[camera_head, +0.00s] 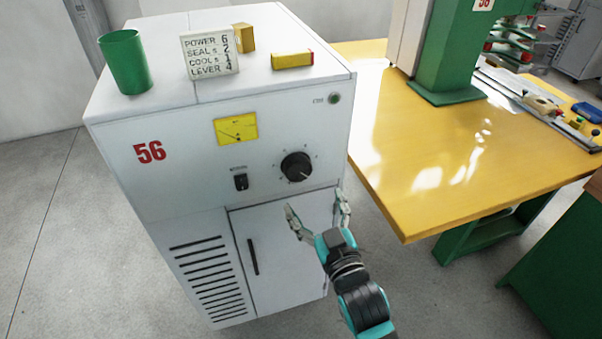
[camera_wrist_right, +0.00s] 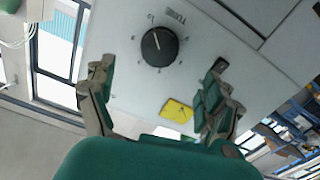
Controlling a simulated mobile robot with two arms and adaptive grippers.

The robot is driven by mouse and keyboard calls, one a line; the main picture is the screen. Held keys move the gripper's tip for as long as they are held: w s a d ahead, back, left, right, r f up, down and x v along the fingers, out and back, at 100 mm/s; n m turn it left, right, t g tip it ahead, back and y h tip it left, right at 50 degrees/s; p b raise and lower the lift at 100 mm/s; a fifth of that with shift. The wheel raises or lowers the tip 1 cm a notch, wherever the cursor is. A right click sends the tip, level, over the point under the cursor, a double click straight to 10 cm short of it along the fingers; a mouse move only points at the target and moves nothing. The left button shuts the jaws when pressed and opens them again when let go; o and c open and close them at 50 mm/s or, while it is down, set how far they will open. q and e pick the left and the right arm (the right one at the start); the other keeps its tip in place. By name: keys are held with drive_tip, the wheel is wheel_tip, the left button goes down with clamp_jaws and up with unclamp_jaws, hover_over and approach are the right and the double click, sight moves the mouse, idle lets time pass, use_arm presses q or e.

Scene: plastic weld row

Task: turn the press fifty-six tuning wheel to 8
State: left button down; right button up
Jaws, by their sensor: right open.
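The tuning wheel is a round black knob (camera_head: 296,167) with a ring of small marks around it, on the front of the white cabinet (camera_head: 190,180) marked with a red 56. My right gripper (camera_head: 319,215) is open and empty, below and in front of the knob, apart from it. In the right wrist view the knob (camera_wrist_right: 159,46) shows beyond the two spread fingers (camera_wrist_right: 158,85), with a white pointer line on its face. The marks are too small to read surely. My left gripper is not in view.
A yellow meter (camera_head: 236,129) and a black switch (camera_head: 240,182) are left of the knob. A green cup (camera_head: 125,62), a white sign (camera_head: 210,53) and small yellow boxes (camera_head: 292,60) stand on top. A yellow table (camera_head: 440,150) is close on the right.

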sight(299, 172)
drive_tip(key=x, duration=1)
drive_tip(key=shift+f, duration=0.1)
drive_tip(key=shift+s, duration=0.1)
drive_tip(key=c, duration=1.2)
